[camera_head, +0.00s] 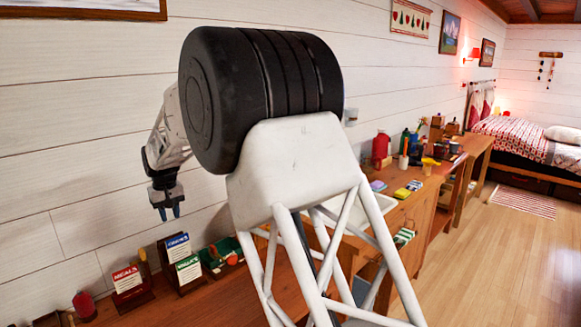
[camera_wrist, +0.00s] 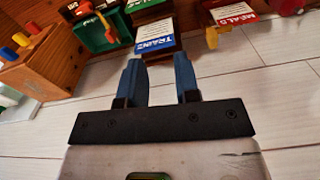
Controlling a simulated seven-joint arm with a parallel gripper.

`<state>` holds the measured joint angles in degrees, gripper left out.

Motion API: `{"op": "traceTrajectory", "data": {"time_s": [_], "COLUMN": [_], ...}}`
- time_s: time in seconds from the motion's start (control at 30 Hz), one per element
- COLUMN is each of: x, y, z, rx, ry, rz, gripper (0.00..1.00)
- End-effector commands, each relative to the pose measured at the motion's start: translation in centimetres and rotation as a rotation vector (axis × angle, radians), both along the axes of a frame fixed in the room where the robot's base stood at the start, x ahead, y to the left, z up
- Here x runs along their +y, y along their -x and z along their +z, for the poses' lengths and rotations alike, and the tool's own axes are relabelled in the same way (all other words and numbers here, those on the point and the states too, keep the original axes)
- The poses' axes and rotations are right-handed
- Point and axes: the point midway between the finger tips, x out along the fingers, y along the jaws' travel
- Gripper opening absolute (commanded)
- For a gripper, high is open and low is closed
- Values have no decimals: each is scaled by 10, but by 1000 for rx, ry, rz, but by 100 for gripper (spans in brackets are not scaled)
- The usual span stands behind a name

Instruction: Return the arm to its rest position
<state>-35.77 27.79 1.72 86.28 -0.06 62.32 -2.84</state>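My gripper (camera_head: 169,213) hangs at the left in the head view, pointing down in front of the white plank wall. It is above the desk (camera_head: 215,303) and clear of it. In the wrist view my gripper (camera_wrist: 158,65) has its two blue fingers apart with nothing between them. A blue-labelled card block (camera_wrist: 156,44) shows beyond the fingertips, apart from them. My arm's large black joint and white links fill the middle of the head view and hide part of the desk behind.
Under the gripper stand a red-labelled card block (camera_head: 126,279), a green-labelled one (camera_head: 188,268) and a green box (camera_head: 222,255). A red candle (camera_head: 84,304) is at far left. Bottles and small items, including a red bottle (camera_head: 381,148), crowd the farther desk.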

Motion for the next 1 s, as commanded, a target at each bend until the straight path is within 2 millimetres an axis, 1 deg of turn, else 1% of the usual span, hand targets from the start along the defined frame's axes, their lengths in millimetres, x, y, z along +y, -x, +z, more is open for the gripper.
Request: {"op": "traceTrajectory", "data": {"time_s": [0.03,0.1,0.27,0.4,0.47,0.7,0.77,1.0], "x": [-17,-38,-85,-126,-142,-209,-224,-285], "y": [2,6,17,30,36,65,74,111], "z": [10,20,42,59,67,90,95,111], "rx": [-4,-8,-18,-27,-31,-46,-49,-66], "ry": [-3,-6,-11,-17,-19,-27,-27,-35], "rz": [-15,-32,-72,-107,-122,-182,-196,-256], "gripper": [30,30,30,30,30,30,30,30]}}
